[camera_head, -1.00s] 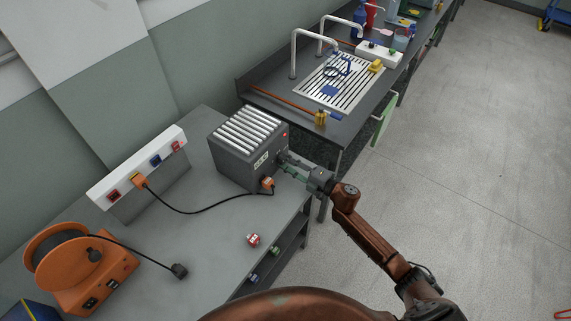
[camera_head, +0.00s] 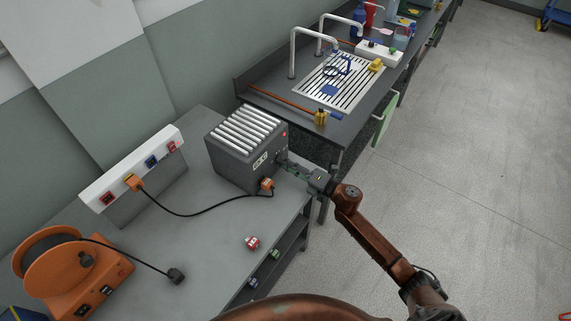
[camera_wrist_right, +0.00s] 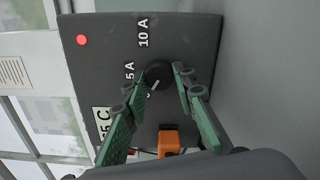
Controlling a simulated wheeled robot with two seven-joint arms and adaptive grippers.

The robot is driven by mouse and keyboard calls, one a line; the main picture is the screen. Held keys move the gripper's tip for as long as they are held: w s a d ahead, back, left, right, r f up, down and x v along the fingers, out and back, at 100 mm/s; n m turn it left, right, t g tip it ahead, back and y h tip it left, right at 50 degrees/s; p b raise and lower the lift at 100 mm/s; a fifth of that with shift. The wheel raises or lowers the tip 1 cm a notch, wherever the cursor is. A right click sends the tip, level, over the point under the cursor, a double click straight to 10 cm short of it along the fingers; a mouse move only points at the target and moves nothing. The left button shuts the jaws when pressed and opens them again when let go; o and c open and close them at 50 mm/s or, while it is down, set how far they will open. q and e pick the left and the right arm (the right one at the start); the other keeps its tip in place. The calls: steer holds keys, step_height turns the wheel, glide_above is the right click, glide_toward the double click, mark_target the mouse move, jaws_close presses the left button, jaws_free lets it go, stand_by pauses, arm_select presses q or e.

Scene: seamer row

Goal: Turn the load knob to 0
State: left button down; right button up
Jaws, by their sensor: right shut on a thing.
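The load box (camera_head: 236,163) is a dark grey block with a ribbed light top, standing on the grey bench. The black round load knob (camera_wrist_right: 158,74) is on its face, with a pale pointer mark seen in the right wrist view. "10 A" and "5 A" labels sit to the knob's left and upper left there; another mark close to the knob is partly covered by a finger. My right gripper (camera_head: 289,166) is shut on the knob, its green fingers (camera_wrist_right: 162,82) on either side. My left gripper is not in view.
An orange plug (camera_head: 267,184) sits in the box below the knob, its black cable running to a white socket strip (camera_head: 134,170). An orange cable reel (camera_head: 70,272) stands front left. A red-and-white item (camera_head: 252,243) lies near the bench edge.

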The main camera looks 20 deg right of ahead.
steer(key=o, duration=1.2)
steer(key=shift+c, duration=0.2)
steer(key=v, duration=1.2)
steer(key=shift+d, duration=0.1)
